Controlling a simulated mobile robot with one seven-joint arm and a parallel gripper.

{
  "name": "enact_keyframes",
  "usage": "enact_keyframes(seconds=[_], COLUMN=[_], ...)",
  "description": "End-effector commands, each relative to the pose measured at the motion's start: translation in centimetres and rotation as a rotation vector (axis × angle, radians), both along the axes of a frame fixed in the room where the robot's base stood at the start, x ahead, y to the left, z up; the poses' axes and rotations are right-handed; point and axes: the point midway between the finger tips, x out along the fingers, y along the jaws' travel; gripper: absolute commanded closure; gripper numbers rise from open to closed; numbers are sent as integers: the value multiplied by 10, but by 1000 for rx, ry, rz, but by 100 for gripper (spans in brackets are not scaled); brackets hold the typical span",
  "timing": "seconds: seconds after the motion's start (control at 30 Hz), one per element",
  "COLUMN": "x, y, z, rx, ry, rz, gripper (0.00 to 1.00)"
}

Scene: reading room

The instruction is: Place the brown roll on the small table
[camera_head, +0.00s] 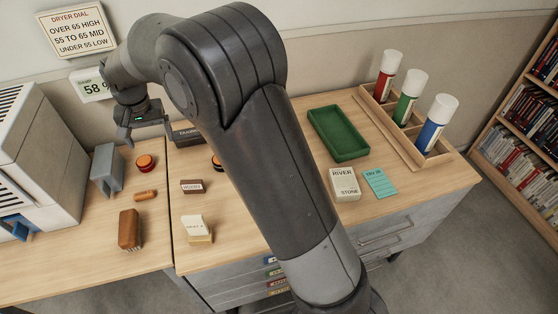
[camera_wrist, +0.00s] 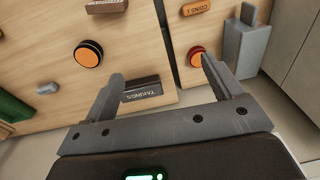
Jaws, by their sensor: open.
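No thing is plainly a brown roll. A dark brown block with rounded edges (camera_head: 130,229) lies on the left wooden table (camera_head: 60,275). A small orange-brown piece (camera_head: 145,195) lies behind it; in the wrist view the piece (camera_wrist: 196,8) bears lettering like "CONS 1". Which surface is the small table, I cannot tell. My gripper (camera_head: 138,125) is open and empty, above the back of the tables, behind these pieces. In the wrist view its spread fingers (camera_wrist: 163,72) frame the table seam, with a dark "TAKINGS" block (camera_wrist: 140,90) below.
A red-topped disc (camera_head: 146,162) and grey bracket (camera_head: 106,171) stand near a large pale machine (camera_head: 35,150). The right table holds a partly hidden orange-topped disc (camera_head: 217,163), green tray (camera_head: 338,134), white block (camera_head: 344,184) and rack of cylinders (camera_head: 392,125). My arm hides the middle.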

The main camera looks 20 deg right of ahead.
Motion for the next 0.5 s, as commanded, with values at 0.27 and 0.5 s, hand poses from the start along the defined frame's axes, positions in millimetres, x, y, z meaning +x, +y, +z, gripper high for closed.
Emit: enact_keyframes(seconds=[0.27,0.5], x=[-45,-103], y=[-100,-174], z=[79,120], rx=[27,30], ry=[-95,-177], rz=[-5,-7], gripper=[15,15])
